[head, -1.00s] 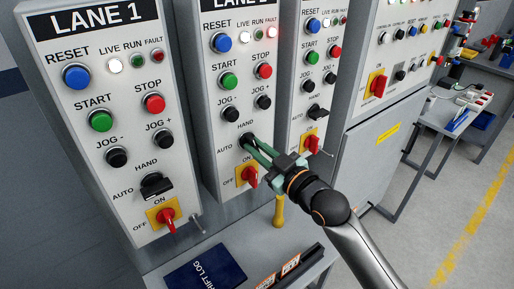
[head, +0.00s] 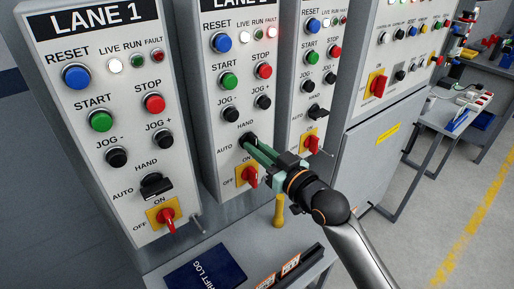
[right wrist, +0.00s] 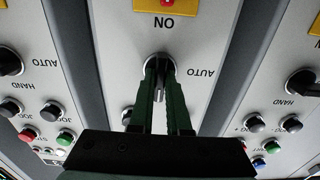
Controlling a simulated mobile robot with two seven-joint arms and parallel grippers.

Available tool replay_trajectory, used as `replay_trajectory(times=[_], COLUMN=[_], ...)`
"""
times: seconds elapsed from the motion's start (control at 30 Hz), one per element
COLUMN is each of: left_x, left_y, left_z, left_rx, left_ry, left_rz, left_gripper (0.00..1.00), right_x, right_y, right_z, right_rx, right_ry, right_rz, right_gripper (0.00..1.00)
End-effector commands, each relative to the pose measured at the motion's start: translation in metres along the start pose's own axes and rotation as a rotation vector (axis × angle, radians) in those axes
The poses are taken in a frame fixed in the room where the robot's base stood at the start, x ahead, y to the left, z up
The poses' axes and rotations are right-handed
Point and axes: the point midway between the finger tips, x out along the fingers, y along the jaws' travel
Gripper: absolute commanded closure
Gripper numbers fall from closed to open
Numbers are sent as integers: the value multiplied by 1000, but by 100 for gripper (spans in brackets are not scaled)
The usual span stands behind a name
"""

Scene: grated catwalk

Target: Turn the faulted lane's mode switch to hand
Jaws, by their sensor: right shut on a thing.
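The middle lane panel (head: 211,130) has its red fault light (head: 271,31) lit. Its mode switch is a black knob (right wrist: 158,62) with AUTO to its left and HAND above it in the head view. My right gripper (head: 253,145) reaches in from the right and is shut on this switch. In the right wrist view, upside down to the panel, the two green fingers (right wrist: 159,95) straddle the switch handle. The fingers hide much of the knob, so I cannot tell exactly which way it points. My left gripper is not in view.
The red-and-yellow ON/OFF switch (head: 250,176) sits just below the gripper. The Lane 1 panel (head: 65,180) stands left, another lane panel (head: 292,130) right. A blue shift log (head: 206,268) and a yellow-handled tool (head: 279,211) are below.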

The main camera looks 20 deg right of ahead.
Motion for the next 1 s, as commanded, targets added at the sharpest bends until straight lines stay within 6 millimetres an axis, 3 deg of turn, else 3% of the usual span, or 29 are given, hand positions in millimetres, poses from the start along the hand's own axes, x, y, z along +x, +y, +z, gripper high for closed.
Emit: replay_trajectory(times=[0.1,0.13,0.4,0.77,1.0], left_x=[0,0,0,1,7], left_y=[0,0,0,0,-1], left_z=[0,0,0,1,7], left_rx=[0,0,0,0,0], left_ry=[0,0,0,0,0], left_rz=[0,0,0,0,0], left_gripper=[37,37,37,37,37], right_x=[0,0,0,-7,-49], right_y=[0,0,0,0,0], right_z=[1,1,1,2,3], right_rx=[4,4,2,0,-3], right_ry=[-2,-2,-1,-2,-3], right_rz=[-1,-1,-1,0,0], right_gripper=[100,84,55,55,55])
